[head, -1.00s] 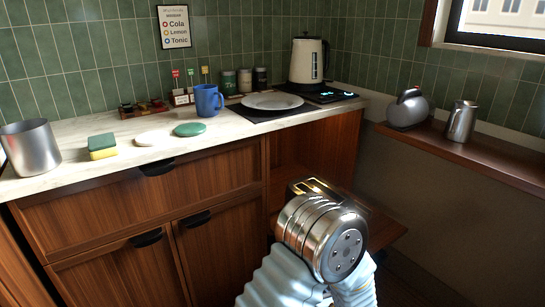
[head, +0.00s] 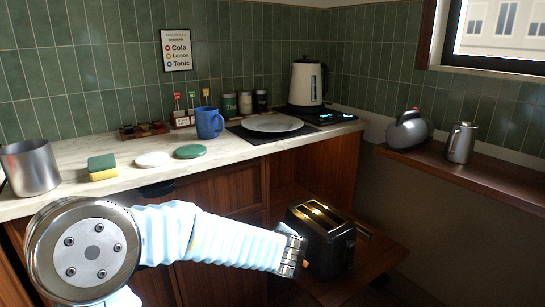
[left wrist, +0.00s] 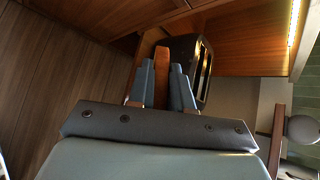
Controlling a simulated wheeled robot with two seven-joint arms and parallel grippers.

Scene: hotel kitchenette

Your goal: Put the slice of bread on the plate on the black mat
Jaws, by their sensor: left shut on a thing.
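In the left wrist view my left gripper (left wrist: 164,85) is shut on a flat brown slice of bread (left wrist: 161,77), seen edge-on between the fingers. The black toaster (left wrist: 203,75) is just beyond and to the right of the fingers. In the head view my left arm reaches in from the left, and its wrist hides most of the gripper beside the toaster (head: 322,240). The white plate (head: 272,123) lies on the black mat (head: 243,134) on the counter, with nothing on it. My right gripper is in neither view.
The toaster stands on a low wooden shelf (head: 375,262) below the counter. The blue mug (head: 209,123) is left of the plate, the kettle (head: 307,82) behind it to the right. Sponge (head: 102,167), green disc (head: 190,151) and metal pot (head: 30,168) are further left.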

